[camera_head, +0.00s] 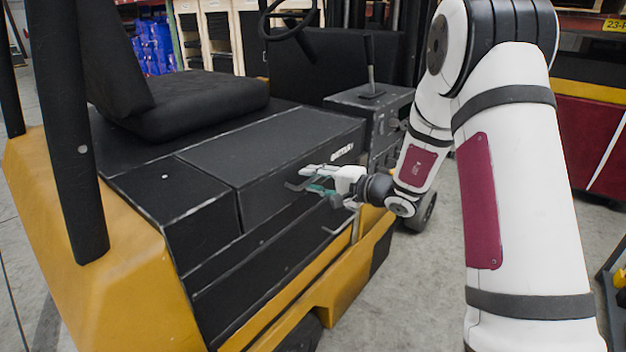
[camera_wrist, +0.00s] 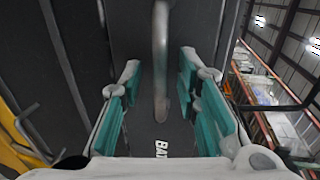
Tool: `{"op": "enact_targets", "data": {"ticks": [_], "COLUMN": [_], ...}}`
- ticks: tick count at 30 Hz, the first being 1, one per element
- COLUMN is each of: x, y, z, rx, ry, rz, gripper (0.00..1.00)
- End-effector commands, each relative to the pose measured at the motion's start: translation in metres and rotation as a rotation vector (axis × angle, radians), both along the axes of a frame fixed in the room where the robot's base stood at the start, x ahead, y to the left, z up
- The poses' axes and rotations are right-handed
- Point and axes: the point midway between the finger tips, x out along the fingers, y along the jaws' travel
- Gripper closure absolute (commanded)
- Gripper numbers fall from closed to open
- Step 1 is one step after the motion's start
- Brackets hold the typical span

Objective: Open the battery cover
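The black battery cover (camera_head: 262,145) is a boxy lid beside the seat of a yellow forklift, and it looks shut. White lettering marks its right end; part of it, "BA", shows on the cover in the wrist view (camera_wrist: 140,40). A grey bar handle (camera_wrist: 160,60) stands out from the cover. My gripper (camera_head: 312,180) is at the cover's front side, with teal-padded fingers. In the wrist view my gripper (camera_wrist: 159,80) is open, and the handle runs between its fingers with gaps on both sides. The head view shows the handle only partly.
The seat (camera_head: 185,100) and a black post (camera_head: 65,130) are left of the cover. A control console with a lever (camera_head: 370,100) and the steering wheel (camera_head: 290,20) are behind it. The yellow side step (camera_head: 350,265) lies below. Grey floor (camera_head: 410,290) is clear at the right.

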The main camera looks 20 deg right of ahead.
Motion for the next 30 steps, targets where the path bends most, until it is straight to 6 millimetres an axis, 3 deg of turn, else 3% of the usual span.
{"op": "enact_targets", "data": {"ticks": [11,15,25,30], "x": [0.005,0.005,0.004,0.002], "y": [0.004,0.003,0.003,0.002], "z": [-0.001,-0.001,0.001,0.015], "rx": [0.000,0.000,-0.003,-0.026], "ry": [0.000,0.000,0.003,0.029], "rz": [0.000,0.000,0.000,0.000], "gripper": [0.70,1.00,1.00,1.00]}}
